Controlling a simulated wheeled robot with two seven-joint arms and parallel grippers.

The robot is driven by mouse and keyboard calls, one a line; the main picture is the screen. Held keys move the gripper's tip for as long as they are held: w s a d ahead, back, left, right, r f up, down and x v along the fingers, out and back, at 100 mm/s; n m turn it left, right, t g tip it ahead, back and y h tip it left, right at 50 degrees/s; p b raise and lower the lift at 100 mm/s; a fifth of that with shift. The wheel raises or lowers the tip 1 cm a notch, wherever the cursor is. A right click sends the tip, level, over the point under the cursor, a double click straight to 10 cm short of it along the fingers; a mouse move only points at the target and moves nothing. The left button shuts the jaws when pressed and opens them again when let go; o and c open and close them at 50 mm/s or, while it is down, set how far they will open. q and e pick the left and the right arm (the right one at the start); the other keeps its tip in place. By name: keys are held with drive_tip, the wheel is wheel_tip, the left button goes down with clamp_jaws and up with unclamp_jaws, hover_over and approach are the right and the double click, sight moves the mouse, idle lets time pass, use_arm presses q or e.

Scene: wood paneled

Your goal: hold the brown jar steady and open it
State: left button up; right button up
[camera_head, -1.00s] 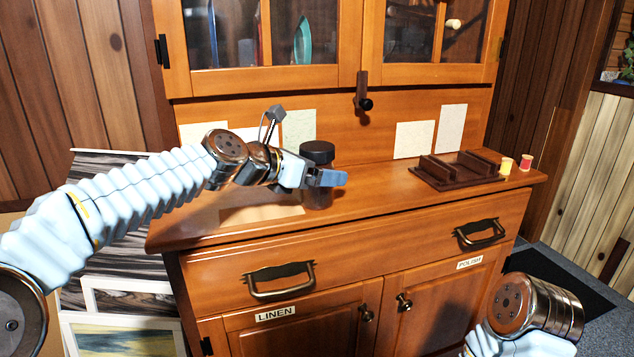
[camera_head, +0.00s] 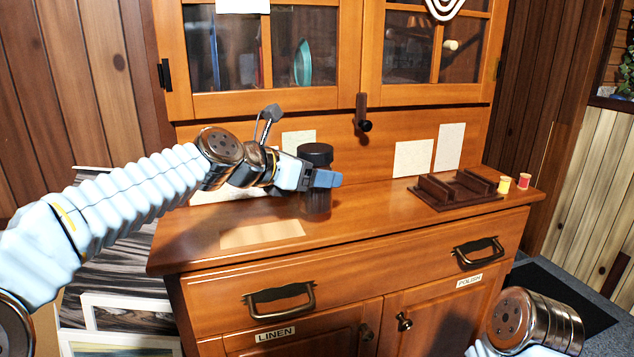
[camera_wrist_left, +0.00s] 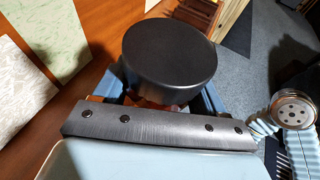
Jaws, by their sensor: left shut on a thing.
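The brown jar (camera_head: 316,204) is upright at the counter, left of centre, with its round dark lid (camera_head: 316,154) on top. My left gripper (camera_head: 318,179) is shut around the jar just below the lid, coming in from the left. In the left wrist view the dark lid (camera_wrist_left: 169,52) stands above the fingers, with a sliver of brown jar under it. I cannot tell whether the jar's base touches the counter. My right arm shows at the lower right of the head view; its gripper is out of view.
The wooden counter (camera_head: 385,212) carries a dark brown rack (camera_head: 455,190) and yellow (camera_head: 504,184) and red (camera_head: 524,181) spools at right. A flat tan sheet (camera_head: 262,234) lies left of the jar. A dark knob (camera_head: 364,125) projects from the cabinet behind.

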sight(314, 152)
use_arm(q)
drive_tip(key=s+r, duration=0.1)
drive_tip(key=s+r+p, duration=0.1)
drive_tip(key=r, duration=0.1)
drive_tip(key=s+a+r, duration=0.1)
drive_tip(key=r, duration=0.1)
drive_tip(key=shift+s+r, duration=0.15)
drive_tip(key=shift+s, duration=0.25)
drive_tip(key=s+a+r, duration=0.2)
drive_tip(key=s+r, duration=0.1)
drive_tip(key=s, duration=0.5)
drive_tip(key=shift+s+a+r, duration=0.15)
drive_tip(key=shift+s+a, duration=0.1)
drive_tip(key=shift+s, duration=0.1)
